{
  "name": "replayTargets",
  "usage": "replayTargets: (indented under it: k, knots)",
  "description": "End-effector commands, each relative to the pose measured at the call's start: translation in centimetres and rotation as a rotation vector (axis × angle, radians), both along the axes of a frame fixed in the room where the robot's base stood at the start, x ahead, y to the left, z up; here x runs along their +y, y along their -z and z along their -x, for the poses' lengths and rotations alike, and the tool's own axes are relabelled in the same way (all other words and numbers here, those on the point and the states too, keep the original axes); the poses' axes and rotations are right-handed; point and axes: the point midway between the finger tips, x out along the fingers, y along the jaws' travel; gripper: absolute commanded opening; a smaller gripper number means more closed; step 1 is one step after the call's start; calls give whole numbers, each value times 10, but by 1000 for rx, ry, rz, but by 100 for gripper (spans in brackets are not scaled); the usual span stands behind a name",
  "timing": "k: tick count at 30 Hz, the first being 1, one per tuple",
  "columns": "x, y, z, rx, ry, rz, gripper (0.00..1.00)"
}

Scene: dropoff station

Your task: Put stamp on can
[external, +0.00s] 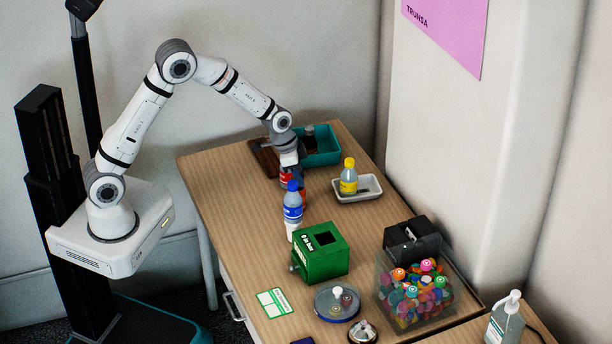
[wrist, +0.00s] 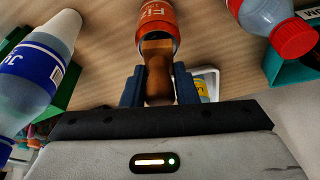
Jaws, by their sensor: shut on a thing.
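My gripper (external: 289,166) points down over the far part of the table. In the wrist view its two dark blue fingers (wrist: 159,90) are shut on the brown wooden stamp (wrist: 158,72). The orange-red can (wrist: 159,22) is straight beyond the stamp, whose far end overlaps the can's near end in the picture. I cannot tell whether they touch. The stamp is hard to make out there.
A blue-labelled bottle (external: 292,207) stands close in front of the can. A teal bin (external: 326,146) and brown board (external: 262,157) lie behind. A white tray (external: 347,199) with a yellow bottle (external: 349,176) is to the right. A green box (external: 320,265) stands nearer the front.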

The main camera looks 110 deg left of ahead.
Motion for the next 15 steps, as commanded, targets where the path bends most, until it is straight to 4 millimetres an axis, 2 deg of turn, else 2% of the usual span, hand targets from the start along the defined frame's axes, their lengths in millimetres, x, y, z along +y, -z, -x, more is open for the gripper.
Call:
replayTargets:
  k: [11,12,15]
  knots:
    - [0,7,0,-1,0,0,4]
    - [0,6,0,-1,0,0,28]
    - [0,6,0,-1,0,0,36]
